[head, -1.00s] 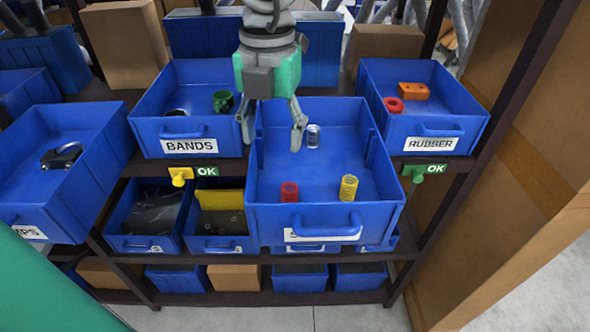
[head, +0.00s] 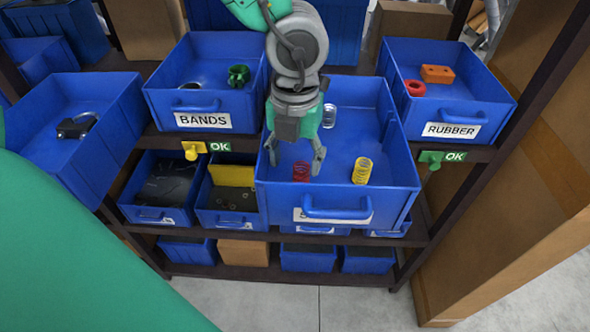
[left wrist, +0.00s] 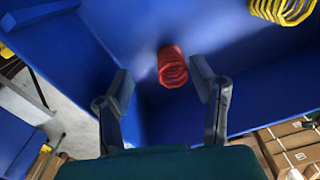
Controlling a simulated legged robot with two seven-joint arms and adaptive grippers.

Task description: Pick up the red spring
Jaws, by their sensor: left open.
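The red spring (head: 301,171) stands in the front left part of the pulled-out blue drawer (head: 336,203). It also shows in the left wrist view (left wrist: 172,67), lying between and beyond the two fingers. My left gripper (head: 296,160) is open and empty, over the drawer, with its fingers on either side of the red spring in the head view. In the left wrist view the gripper (left wrist: 163,90) shows a wide gap between its fingers. I cannot tell how far above the spring the fingertips are. My right gripper is not in view.
A yellow spring (head: 362,171) stands to the right of the red one; a clear or silver spring (head: 329,116) is farther back. The drawer walls are close to the gripper. Drawers labelled BANDS (head: 204,120) and RUBBER (head: 452,131) stand on either side.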

